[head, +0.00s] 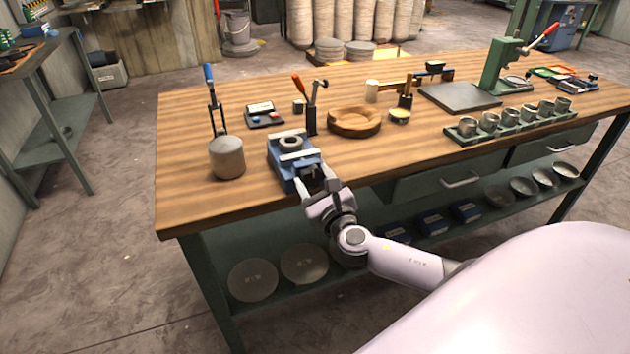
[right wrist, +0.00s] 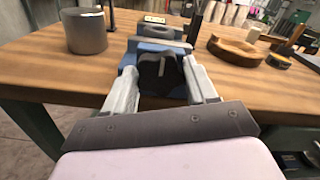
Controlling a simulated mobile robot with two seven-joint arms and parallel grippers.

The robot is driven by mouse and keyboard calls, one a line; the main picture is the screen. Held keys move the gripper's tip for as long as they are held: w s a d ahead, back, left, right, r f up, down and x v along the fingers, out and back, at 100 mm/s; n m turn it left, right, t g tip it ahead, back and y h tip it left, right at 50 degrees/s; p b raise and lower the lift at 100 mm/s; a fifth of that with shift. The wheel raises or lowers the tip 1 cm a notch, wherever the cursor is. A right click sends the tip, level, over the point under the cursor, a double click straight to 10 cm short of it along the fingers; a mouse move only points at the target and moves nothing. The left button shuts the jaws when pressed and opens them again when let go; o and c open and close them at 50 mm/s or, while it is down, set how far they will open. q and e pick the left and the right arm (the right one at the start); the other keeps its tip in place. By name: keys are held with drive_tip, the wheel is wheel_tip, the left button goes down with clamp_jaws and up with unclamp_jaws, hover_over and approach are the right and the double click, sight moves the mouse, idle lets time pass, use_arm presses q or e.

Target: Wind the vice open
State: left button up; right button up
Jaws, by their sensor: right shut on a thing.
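The blue vice (head: 283,172) sits at the front edge of the wooden bench, with pale jaws and a grey ring-shaped piece (head: 291,142) at its top. In the right wrist view the vice (right wrist: 150,46) is straight ahead. My right gripper (head: 317,182) is at the vice's near end, its fingers on either side of a dark handle (right wrist: 158,78), and is shut on it. The fingers and palm hide part of the handle, so its angle is hard to tell. My left gripper is not in view.
A grey cylinder (head: 227,158) with a lever tool behind it stands left of the vice. A red-handled tool (head: 311,118) and a round wooden ring (head: 353,122) are behind and right. The bench front (head: 230,205) near the vice is clear.

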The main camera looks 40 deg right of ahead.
drive_tip(key=o, duration=1.1)
drive_tip(key=shift+c, duration=0.2)
drive_tip(key=v, duration=0.7)
drive_tip(key=shift+b, duration=0.3)
drive_tip(key=s+a+f+m+g+y, duration=0.2)
drive_tip(key=s+a+f+m, duration=0.2)
drive_tip(key=m, duration=0.7)
drive_tip(key=s+a+f+m+g+y, duration=0.2)
drive_tip(key=s+a+f+m, duration=0.2)
drive_tip(key=s+f+m, duration=0.3)
drive_tip(key=s+a+f+m+g+y, duration=0.2)
drive_tip(key=s+a+f+m, duration=0.2)
drive_tip(key=m, duration=1.2)
wheel_tip(320, 180, down, 4)
drive_tip(key=shift+s+r+m+g+y, duration=0.15)
drive_tip(key=shift+s+m+g+y, duration=0.2)
drive_tip(key=shift+s, duration=0.85)
